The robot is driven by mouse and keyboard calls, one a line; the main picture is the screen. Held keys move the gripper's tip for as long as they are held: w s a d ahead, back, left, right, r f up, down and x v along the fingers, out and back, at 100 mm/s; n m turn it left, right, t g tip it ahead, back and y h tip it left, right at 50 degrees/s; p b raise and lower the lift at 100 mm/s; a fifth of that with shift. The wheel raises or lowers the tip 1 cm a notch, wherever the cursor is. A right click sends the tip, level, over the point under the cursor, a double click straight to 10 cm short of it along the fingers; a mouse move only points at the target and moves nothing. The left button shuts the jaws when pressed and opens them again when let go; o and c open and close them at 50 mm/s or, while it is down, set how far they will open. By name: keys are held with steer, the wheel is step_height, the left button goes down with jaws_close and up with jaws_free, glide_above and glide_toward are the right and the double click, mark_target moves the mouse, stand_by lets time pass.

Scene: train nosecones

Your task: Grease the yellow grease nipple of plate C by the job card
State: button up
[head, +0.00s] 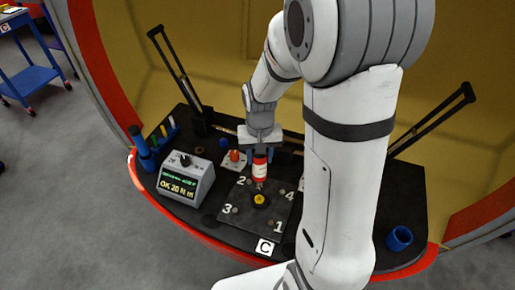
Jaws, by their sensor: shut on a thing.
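My gripper (260,152) is shut on a red and white canister (260,171), probably the grease tool, held upright with its narrow end down. Plate C (246,223) is a dark plate on the black bench, with white numbers 1 to 4 near its corners and a white C label (265,247) at its front edge. The yellow grease nipple (260,199) sits near the plate's middle, on a dark round base. The canister's tip is just above the nipple in the picture; I cannot tell whether they touch. I cannot make out a job card.
A grey box (185,179) with a knob and a lit display reading OK 20 N m stands left of the plate. A red part (235,156) is behind it. A blue cup (399,238) stands at the right. A blue holder (143,150) with tools is far left.

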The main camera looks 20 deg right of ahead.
mark_target(260, 170)
steer(key=shift+f, duration=0.15)
steer(key=shift+f+b, duration=2.3)
steer(key=shift+f, duration=0.4)
steer(key=shift+f+b, duration=0.4)
steer(key=shift+f, duration=0.15)
steer(key=shift+r+p, duration=2.1)
steer(key=shift+r, duration=0.75)
steer(key=shift+f, duration=0.15)
